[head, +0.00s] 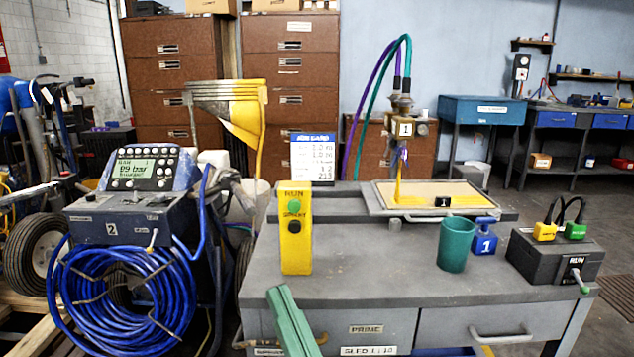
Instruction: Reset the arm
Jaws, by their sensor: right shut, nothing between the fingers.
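My right gripper (282,294) shows as narrow teal fingers, shut and empty, reaching up from the bottom edge in front of the bench's drawers. It is apart from everything on the bench. My left gripper is out of view. A spray head (401,129) labelled 1 hangs from purple and green hoses over a framed tray (450,191) with yellow on it. A yellow box (296,245) labelled RUN and SPRAY stands upright on the left of the bench. A dark control box (552,262) with a green-tipped lever (579,280) sits at the right end.
A teal cup (456,246) and a small blue item (485,238) labelled 1 stand on the grey bench (375,260). A pump unit (125,220) with coiled blue hose is left. The bench's middle is clear.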

